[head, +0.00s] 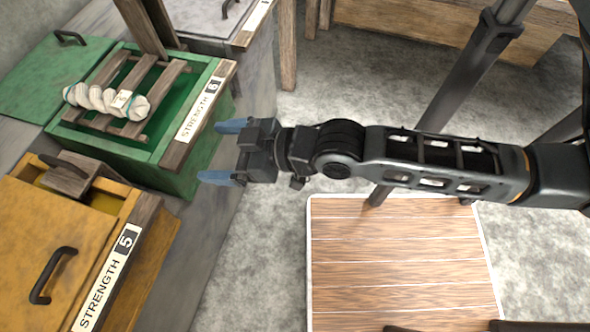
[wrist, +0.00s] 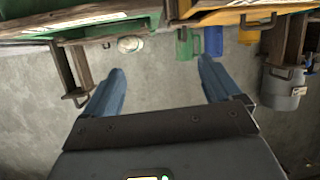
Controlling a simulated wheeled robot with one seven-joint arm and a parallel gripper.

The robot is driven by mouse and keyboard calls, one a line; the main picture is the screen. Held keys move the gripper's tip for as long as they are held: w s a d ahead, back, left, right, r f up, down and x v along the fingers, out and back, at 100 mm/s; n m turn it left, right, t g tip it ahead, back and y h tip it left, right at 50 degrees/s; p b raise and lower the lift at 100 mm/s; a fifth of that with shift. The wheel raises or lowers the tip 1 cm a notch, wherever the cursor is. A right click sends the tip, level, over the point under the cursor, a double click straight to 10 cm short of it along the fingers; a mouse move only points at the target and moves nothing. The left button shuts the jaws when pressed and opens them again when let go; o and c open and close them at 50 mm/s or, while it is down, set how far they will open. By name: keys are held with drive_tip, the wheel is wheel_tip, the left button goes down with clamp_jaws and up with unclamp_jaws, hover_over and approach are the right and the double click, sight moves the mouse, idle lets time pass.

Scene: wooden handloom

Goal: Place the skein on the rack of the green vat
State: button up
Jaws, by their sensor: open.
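A yellow vat (head: 60,230) labelled STRENGTH 5 stands in front of the green one, labelled STRENGTH 6. A grey vat (head: 205,18) stands behind. A slatted wooden surface (head: 400,265) lies at lower right. Grey floor is free between it and the vats.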

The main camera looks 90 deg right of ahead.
drive_tip(key=s+a+r+y, duration=0.1)
drive_tip(key=s+a+r, duration=0.2)
drive_tip(key=s, duration=0.3)
drive_tip(key=s+a+r+n+t+y, duration=0.1)
drive_tip(key=s+a+r, duration=0.3)
drive_tip(key=s+a, duration=0.1)
drive_tip(key=shift+s+a+n+y, duration=0.2)
drive_tip(key=shift+s+n+y, duration=0.1)
drive_tip(key=shift+s, duration=0.55)
